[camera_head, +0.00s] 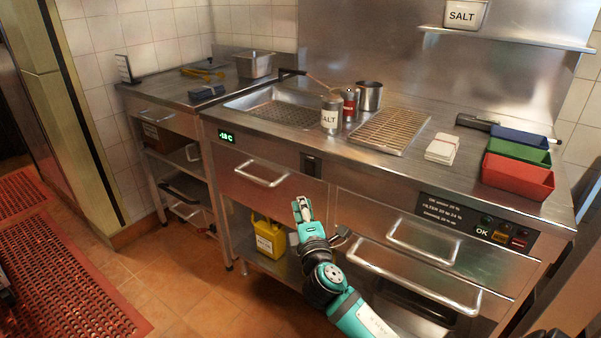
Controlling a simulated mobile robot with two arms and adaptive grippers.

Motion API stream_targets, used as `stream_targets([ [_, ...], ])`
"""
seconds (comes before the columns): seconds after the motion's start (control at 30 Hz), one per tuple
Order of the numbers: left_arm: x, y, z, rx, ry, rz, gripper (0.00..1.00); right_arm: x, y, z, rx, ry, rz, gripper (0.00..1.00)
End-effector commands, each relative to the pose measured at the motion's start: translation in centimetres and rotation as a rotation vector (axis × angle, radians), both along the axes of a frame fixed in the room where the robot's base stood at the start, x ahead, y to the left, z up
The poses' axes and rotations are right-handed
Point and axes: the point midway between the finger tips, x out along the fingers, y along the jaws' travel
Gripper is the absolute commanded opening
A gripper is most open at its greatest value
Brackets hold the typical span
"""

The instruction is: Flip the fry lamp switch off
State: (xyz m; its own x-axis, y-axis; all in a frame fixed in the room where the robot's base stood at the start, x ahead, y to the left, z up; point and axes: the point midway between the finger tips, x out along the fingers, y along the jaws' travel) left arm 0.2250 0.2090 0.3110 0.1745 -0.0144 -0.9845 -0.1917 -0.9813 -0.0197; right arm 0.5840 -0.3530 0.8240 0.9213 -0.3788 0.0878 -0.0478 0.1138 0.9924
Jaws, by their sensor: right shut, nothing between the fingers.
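A small dark switch plate (311,165) sits on the steel counter's front face, between the green display and the right-hand drawers. It may be the fry lamp switch; no label is readable, and its position is too small to tell. My right gripper (302,208) is teal and black, shut and empty. It points up in front of the counter, below the switch plate in the picture and apparently apart from it. My left gripper is not in view.
A control panel (477,222) with lit buttons is at the counter's right front. Drawer handles (262,174) stick out near my right gripper. Salt shaker (330,116), rack (390,130) and coloured trays (518,176) stand on top. A yellow container (270,238) is below.

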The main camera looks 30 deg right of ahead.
Motion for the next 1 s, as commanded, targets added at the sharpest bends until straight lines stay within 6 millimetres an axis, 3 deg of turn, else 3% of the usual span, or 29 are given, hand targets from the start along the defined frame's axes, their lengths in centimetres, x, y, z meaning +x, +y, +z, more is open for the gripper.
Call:
stream_targets([
  [0.17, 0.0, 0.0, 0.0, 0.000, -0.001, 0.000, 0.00, 1.5, -0.6, 0.2, -0.001, -0.002, 0.000, 0.00],
  [0.6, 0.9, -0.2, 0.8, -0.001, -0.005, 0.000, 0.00, 9.6, -4.2, 0.9, 0.000, 0.000, -0.001, 0.00],
  [0.8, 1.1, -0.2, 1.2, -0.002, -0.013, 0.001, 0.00, 10.4, -6.7, 1.2, -0.001, 0.001, 0.000, 0.00],
  [1.0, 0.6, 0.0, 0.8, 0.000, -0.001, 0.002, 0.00, 10.7, -7.4, 1.3, 0.001, 0.001, 0.001, 0.00],
])
